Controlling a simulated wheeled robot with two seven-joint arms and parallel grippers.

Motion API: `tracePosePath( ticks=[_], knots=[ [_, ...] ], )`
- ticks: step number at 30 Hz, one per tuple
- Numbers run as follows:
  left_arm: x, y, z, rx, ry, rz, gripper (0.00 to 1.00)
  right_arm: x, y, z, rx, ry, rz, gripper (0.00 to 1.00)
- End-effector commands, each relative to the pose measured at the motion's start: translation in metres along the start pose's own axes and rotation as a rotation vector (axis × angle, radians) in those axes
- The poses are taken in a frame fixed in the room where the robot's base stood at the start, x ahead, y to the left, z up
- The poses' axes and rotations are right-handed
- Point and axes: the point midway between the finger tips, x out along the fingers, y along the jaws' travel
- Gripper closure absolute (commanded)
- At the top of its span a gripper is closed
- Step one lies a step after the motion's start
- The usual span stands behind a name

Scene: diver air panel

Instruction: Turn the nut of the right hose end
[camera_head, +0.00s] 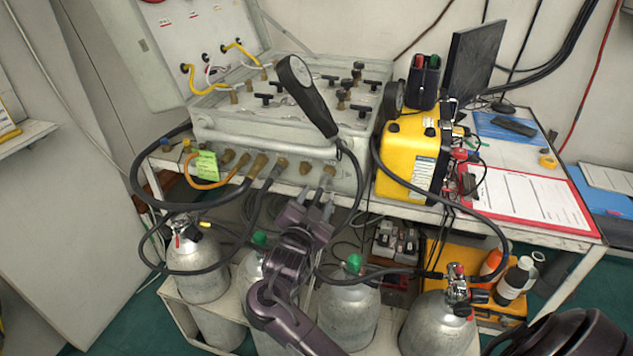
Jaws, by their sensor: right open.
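The grey air panel (225,137) stands on the bench, with a row of brass fittings along its front lower edge. The right hose end (328,174) is at the right of this row, a brass-coloured end pointing down and forward. Another hose end (277,168) with a black hose sits to its left. My right gripper (316,197) reaches up from below, open, with its fingertips just below the right hose end. I cannot tell whether they touch it. The nut's lower part is partly hidden by the fingers. My left gripper is not in view.
A black long-handled device (308,97) leans over the panel, its hose curving down right of my gripper. A yellow case (405,158) stands right of the panel. Grey cylinders (347,312) stand below. Black hoses loop around the gripper. A red-edged clipboard (530,197) lies right.

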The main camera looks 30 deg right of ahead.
Motion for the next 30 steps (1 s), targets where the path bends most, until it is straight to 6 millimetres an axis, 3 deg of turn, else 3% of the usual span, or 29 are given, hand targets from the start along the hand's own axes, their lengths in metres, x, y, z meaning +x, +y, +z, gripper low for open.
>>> tracePosePath(
  ticks=[6,12,23,30],
  knots=[
    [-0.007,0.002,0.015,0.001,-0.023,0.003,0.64,0.037,-0.001,-0.002,-0.005,0.002,-0.002,0.53],
    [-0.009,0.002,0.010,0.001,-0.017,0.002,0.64,0.061,-0.001,0.000,-0.006,-0.001,-0.002,0.53],
    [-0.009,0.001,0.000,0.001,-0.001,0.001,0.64,0.066,0.000,0.001,-0.004,-0.003,-0.002,0.53],
    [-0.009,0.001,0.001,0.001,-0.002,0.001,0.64,0.066,0.000,0.001,-0.004,-0.003,-0.002,0.85]
  ],
)
